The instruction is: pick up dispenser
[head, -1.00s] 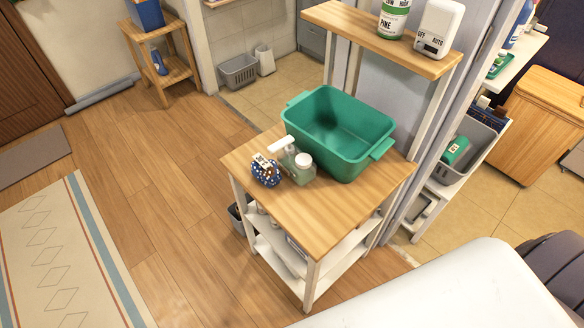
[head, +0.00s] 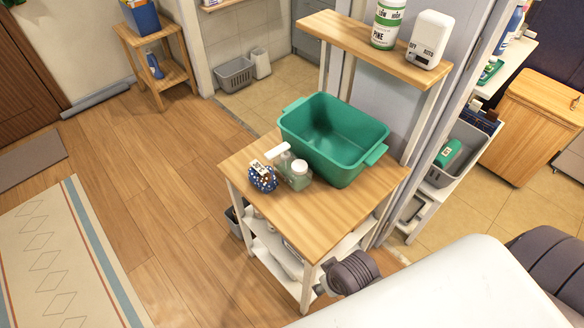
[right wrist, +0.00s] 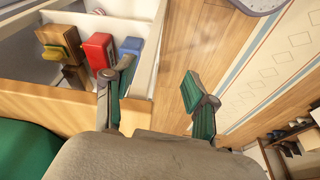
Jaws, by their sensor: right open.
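A pump bottle with a white pump head (head: 278,151) stands on the wooden cart top (head: 318,222), just left of the green tub (head: 341,143). Its clear body is partly hidden by a greenish jar with a white lid (head: 299,176). A white box marked "OFF AUTO" (head: 428,42) stands on the upper shelf; I cannot tell which one the task calls the dispenser. My right gripper (right wrist: 160,80) is open and empty in the right wrist view, its fingers wide apart. Neither dispenser candidate shows clearly there. My left gripper is not in view.
A dark blue spotted item (head: 263,178) sits beside the pump bottle. A white and green "PINE" container (head: 388,24) stands beside the box. The cart top's front is clear. Coloured boxes (right wrist: 98,50) in a white-walled compartment appear near my right gripper.

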